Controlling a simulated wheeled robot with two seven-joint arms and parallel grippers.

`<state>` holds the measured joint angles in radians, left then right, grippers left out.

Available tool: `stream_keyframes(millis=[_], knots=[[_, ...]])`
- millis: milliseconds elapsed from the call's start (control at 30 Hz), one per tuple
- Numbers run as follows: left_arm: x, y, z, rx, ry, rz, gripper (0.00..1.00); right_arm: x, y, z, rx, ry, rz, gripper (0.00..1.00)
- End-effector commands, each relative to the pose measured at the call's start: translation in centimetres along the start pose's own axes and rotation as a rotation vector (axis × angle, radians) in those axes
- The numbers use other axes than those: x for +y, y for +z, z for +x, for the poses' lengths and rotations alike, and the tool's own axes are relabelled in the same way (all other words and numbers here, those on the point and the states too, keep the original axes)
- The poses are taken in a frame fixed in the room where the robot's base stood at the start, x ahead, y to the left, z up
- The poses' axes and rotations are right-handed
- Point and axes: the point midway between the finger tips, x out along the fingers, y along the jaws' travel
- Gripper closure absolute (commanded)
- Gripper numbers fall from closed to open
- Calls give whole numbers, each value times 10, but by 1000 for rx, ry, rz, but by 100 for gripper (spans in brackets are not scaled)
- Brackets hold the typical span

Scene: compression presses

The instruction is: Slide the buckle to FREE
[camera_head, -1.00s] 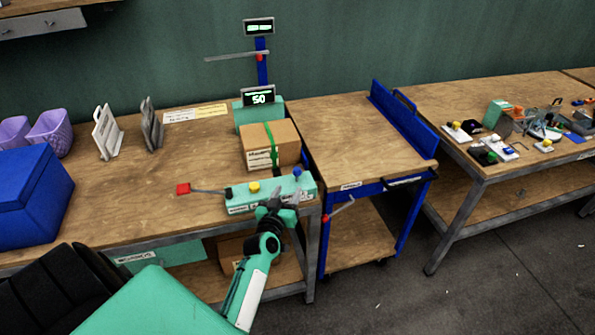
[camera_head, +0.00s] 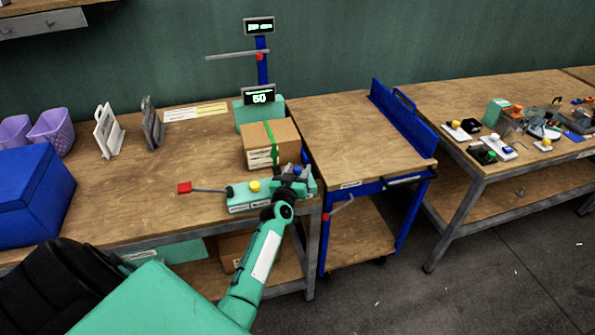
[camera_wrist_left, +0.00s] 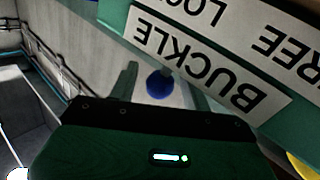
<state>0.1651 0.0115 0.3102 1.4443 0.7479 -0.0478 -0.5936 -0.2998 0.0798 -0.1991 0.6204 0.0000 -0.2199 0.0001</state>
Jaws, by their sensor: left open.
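The buckle control is a blue knob (camera_wrist_left: 160,85) on a green panel (camera_head: 246,200) at the table's front edge. In the wrist view, labels BUCKLE (camera_wrist_left: 200,62) and FREE (camera_wrist_left: 290,45), with a partly cut-off LOCK, read upside down beside it. My left gripper (camera_head: 291,171) is over the right end of the panel, mostly hiding the knob in the head view. Its fingers (camera_wrist_left: 163,80) are open with the knob showing between them; I cannot tell whether they touch it. My right gripper is not in view.
A yellow knob (camera_head: 254,186) and a red-ended lever (camera_head: 185,188) are on the panel's left. A strapped cardboard box (camera_head: 262,146) stands just behind, before a display reading 50 (camera_head: 259,96). A blue-framed cart (camera_head: 350,135) stands close on the right.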

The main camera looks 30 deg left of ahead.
Motion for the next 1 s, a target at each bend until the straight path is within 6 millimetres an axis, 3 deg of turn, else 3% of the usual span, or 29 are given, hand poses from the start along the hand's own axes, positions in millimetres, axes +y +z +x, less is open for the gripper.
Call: stream_keyframes(millis=[33, 200, 267, 433, 667, 900, 933, 1000], knots=[[0, 0, 0, 0, 0, 0, 58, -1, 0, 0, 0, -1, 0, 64], [0, 0, 0, 0, 0, 0, 91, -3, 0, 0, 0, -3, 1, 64], [0, 0, 0, 0, 0, 0, 100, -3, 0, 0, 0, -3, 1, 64], [-3, 0, -2, -1, 0, 1, 100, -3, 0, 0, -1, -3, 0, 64], [-22, -4, -16, -2, 1, 4, 100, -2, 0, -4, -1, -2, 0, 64], [-22, -4, -16, -2, 1, -1, 100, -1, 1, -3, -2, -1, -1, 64], [-22, -3, -16, -2, 1, -1, 70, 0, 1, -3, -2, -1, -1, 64], [-22, -3, -16, -2, 1, -1, 56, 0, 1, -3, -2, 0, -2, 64]])
